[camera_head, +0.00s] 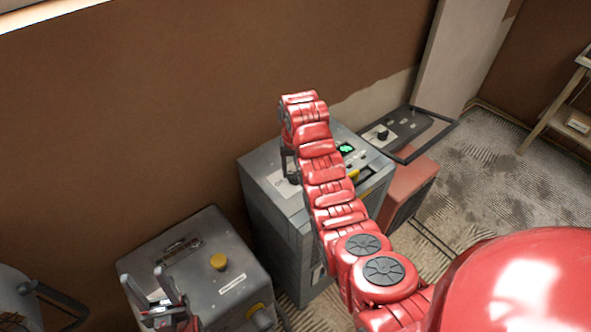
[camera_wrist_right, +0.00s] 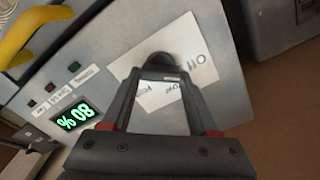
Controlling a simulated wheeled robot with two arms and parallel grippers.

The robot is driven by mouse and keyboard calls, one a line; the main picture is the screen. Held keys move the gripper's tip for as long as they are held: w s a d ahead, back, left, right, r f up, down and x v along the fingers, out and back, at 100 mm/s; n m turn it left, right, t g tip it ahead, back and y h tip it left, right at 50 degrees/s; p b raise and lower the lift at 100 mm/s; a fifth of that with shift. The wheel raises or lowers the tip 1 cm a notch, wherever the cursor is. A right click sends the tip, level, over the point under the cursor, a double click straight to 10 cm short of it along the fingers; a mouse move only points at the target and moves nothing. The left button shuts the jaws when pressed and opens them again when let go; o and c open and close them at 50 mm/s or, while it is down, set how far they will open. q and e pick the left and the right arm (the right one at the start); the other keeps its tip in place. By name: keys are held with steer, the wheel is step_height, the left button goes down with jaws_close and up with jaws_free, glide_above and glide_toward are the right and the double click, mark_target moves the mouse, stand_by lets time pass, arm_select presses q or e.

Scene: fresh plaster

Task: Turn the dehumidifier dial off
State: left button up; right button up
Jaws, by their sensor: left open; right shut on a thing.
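The grey dehumidifier (camera_head: 270,212) stands against the brown wall; its top panel fills much of the right wrist view (camera_wrist_right: 214,32). Its dark dial (camera_wrist_right: 160,60) sits on a white printed label (camera_wrist_right: 198,62). In the head view my right arm reaches over the panel, and the right gripper (camera_head: 291,176) hides most of the dial. My left gripper (camera_head: 160,292) is open and empty at the lower left.
A grey machine with a yellow knob (camera_head: 219,261) stands left of the dehumidifier, below my left gripper. A red unit (camera_head: 412,183) and a dark panel with a black knob (camera_head: 402,128) are on the right. A wooden stand (camera_head: 552,113) is far right.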

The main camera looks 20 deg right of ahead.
steer(key=shift+n, duration=0.6)
steer(key=o, duration=1.4)
steer(key=shift+r, duration=0.1)
step_height(320, 180, up, 17)
steer(key=p, duration=1)
steer(key=shift+r, duration=0.1)
